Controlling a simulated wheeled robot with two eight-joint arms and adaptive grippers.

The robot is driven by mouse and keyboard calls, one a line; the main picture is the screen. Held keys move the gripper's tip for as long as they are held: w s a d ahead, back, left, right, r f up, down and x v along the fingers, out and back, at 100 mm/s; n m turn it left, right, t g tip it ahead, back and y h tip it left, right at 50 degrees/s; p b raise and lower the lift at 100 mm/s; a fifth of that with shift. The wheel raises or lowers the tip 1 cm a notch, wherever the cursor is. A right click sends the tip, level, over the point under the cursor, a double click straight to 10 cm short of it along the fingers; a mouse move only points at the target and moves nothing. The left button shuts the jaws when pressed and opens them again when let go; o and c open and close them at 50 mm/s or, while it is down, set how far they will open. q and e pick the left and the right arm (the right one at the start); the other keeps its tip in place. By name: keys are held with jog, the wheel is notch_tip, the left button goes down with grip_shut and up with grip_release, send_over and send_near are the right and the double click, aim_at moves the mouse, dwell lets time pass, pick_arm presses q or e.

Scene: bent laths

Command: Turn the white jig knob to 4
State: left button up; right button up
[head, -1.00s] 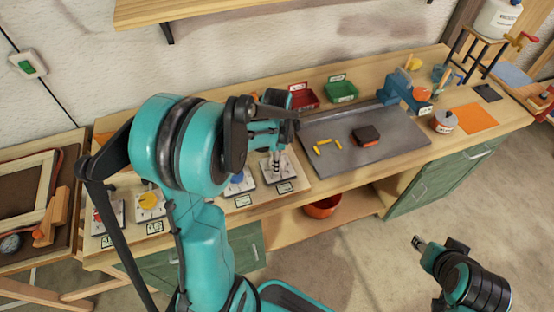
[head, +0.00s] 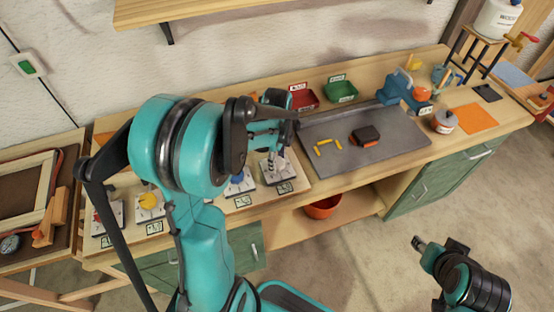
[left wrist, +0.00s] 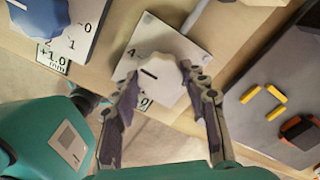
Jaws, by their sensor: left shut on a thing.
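The white jig knob (left wrist: 160,84) sits on a pale square plate (left wrist: 150,30) in the left wrist view. A short dark line on the knob points toward the left of the picture, roughly to the side where a 4 is printed. I cannot tell if it lines up exactly. My left gripper (left wrist: 160,90) is shut on the knob, one finger on each side. In the head view my left gripper (head: 272,170) is above the plate (head: 288,173) and hides most of the knob. My right gripper (head: 418,243) is away from the bench; its jaws are too unclear to judge.
A blue knob (left wrist: 38,14) on its own plate is beside it. A yellow knob (head: 150,201) is further left. A grey tray (head: 370,128) with yellow pieces and a dark block (head: 366,135) lies to the right.

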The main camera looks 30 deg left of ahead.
pick_arm(q)
jog(key=o, duration=1.2)
jog(key=shift+c, duration=0.2)
notch_tip(320, 180, up, 12)
jog(key=s+d+f+n+t+b, duration=0.1)
jog(key=s+d+n+t, duration=0.6)
jog(key=n, duration=1)
jog(key=s+d+f, duration=0.1)
jog(key=s+d, duration=0.2)
jog(key=s, duration=0.1)
jog(key=shift+d+f+b, duration=0.2)
jog(key=shift+d+b, duration=0.15)
